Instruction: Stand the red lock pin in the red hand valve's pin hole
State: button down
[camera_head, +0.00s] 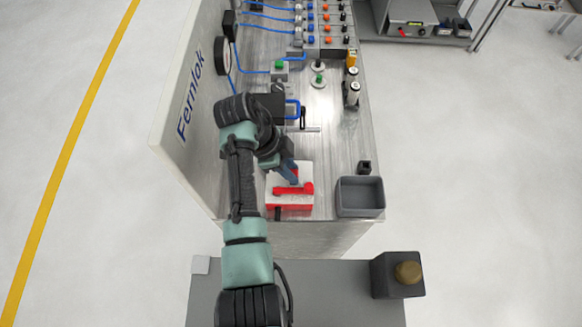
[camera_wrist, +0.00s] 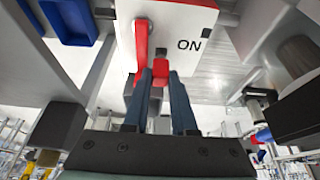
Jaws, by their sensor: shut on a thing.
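The red hand valve is a white block with red edges (camera_head: 290,205) near the front of the metal bench, with a red handle (camera_head: 293,189) lying across its top. In the wrist view the white face (camera_wrist: 195,25) carries the word ON, and the handle (camera_wrist: 141,45) is left of the fingertips. My gripper (camera_head: 292,178) is over the valve, its blue fingers pointing at it. In the wrist view my gripper (camera_wrist: 163,78) is shut on a small red piece, which looks like the red lock pin (camera_wrist: 160,71). I cannot make out the pin hole or whether the pin is in it.
A grey open bin (camera_head: 360,211) stands right of the valve, with a small dark holder (camera_head: 364,167) behind it. A white Fernlok panel (camera_head: 190,120) borders the bench on the left. Fittings and blue hoses (camera_head: 265,28) fill the back. A dark box with a brass knob (camera_head: 407,271) stands in front.

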jog(key=shift+s+f+b, duration=0.1)
jog(key=shift+f+b, duration=0.75)
jog(key=shift+f, duration=0.25)
dwell(0.4)
jog(key=c, duration=0.6)
grip_release()
jog(key=shift+f, duration=0.1)
jog(key=shift+c, duration=0.2)
jog(key=shift+f, duration=0.1)
jog(key=shift+s, duration=0.15)
jog(key=r+p, duration=0.7)
jog(key=r, duration=0.2)
jog(key=shift+w+r+p, duration=0.2)
jog(key=shift+r+p, duration=0.05)
jog(key=shift+p, duration=0.15)
